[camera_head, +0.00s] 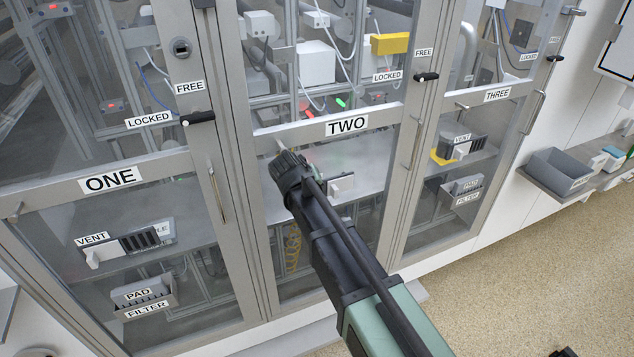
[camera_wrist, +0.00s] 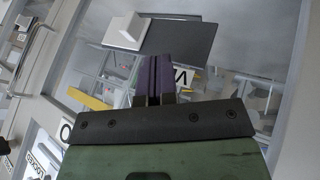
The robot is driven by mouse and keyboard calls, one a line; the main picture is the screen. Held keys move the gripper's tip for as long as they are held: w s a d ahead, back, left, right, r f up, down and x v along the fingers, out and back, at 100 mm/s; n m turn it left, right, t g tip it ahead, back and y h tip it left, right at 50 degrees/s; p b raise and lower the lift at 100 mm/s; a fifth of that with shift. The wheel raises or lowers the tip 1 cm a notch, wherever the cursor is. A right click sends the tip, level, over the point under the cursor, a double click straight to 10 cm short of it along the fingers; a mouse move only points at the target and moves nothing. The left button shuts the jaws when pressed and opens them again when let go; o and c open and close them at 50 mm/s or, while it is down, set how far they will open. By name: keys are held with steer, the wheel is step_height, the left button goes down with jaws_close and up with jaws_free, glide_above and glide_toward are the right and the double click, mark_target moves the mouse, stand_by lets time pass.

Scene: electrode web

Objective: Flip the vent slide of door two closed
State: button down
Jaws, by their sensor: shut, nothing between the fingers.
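Door two, under its TWO label (camera_head: 347,125), carries a vent slide whose white knob (camera_head: 341,185) shows just right of my gripper in the head view. My arm hides much of the vent there. In the wrist view the white knob (camera_wrist: 125,32) sits at the left end of a plain grey plate (camera_wrist: 181,40). No grille slots can be made out on it. In the wrist view the dark fingers (camera_wrist: 153,72) are together, empty, pointing toward the plate; contact cannot be told.
Door one's vent (camera_head: 138,241) shows dark slots and a white knob at left. Door three's vent (camera_head: 462,148) is at right. Door handles (camera_head: 216,192) and (camera_head: 417,143) stand out beside door two. A grey bin (camera_head: 560,172) sits on the right shelf.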

steer(key=p+v, duration=0.1)
steer(key=v, duration=0.2)
steer(key=shift+a, duration=0.15)
steer(key=s+d+f+m+g+y, duration=0.1)
steer(key=s+d+m+g, duration=0.1)
steer(key=s+d, duration=0.8)
steer(key=s+d+f+m+g+y, duration=0.2)
steer(key=s+d+g, duration=0.2)
steer(key=s+d, duration=0.7)
steer(key=d, duration=0.3)
steer(key=shift+s+d+f+g, duration=0.2)
steer(key=shift+s+d+g, duration=0.1)
steer(key=shift+g, duration=0.1)
